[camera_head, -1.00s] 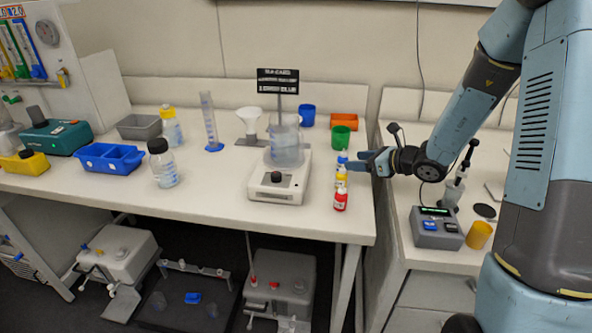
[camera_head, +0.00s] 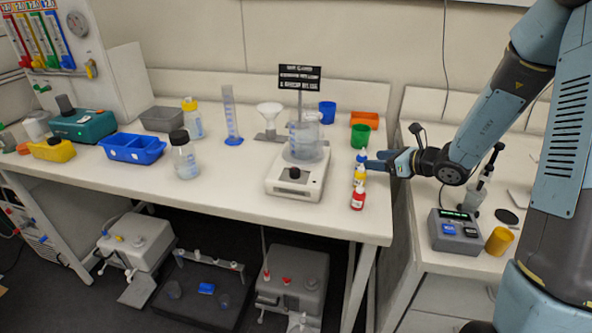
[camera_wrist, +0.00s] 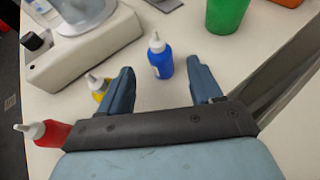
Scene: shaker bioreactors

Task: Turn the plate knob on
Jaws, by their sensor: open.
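The white hot plate (camera_head: 282,187) stands on the bench with a beaker (camera_head: 306,140) on top. Its black plate knob (camera_head: 294,173) is on the front face; it also shows at the left edge of the wrist view (camera_wrist: 36,41). My gripper (camera_head: 370,160) is right of the plate, apart from the knob. In the wrist view my gripper (camera_wrist: 162,82) is open and empty, with a blue bottle (camera_wrist: 160,58) ahead between the fingers. A yellow bottle (camera_wrist: 97,86) is by the left finger and a red bottle (camera_wrist: 45,132) is farther left.
A green cup (camera_head: 360,136), a blue cup (camera_head: 327,112) and an orange tray (camera_head: 371,119) stand behind the bottles. A black sign (camera_head: 299,77) rises behind the plate. The bench left of the plate has a clear strip along its front. A gap separates the two benches.

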